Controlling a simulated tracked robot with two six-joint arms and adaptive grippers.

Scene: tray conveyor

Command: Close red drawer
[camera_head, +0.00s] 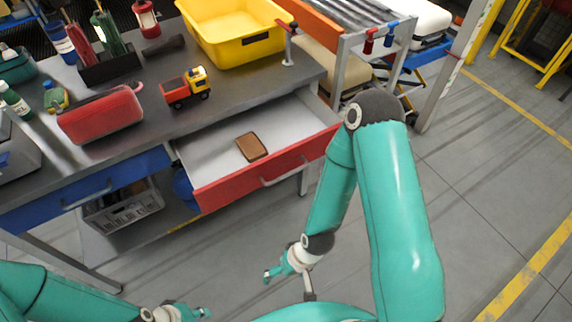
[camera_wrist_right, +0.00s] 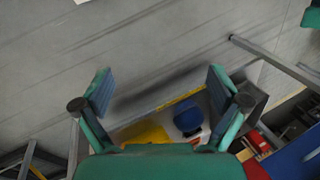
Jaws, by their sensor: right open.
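The red drawer (camera_head: 270,174) is pulled out from the workbench, with its red front and silver handle (camera_head: 285,170) facing the floor side. A brown rectangular item (camera_head: 251,147) lies flat inside it. My right gripper (camera_head: 287,283) is in front of and below the drawer front, apart from it.
A closed blue drawer (camera_head: 90,187) is left of the red one, above a grey crate (camera_head: 124,207). The bench top holds a yellow bin (camera_head: 232,43), a toy truck (camera_head: 186,87) and a red case (camera_head: 100,115). A conveyor (camera_head: 352,14) stands behind. The floor in front is clear.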

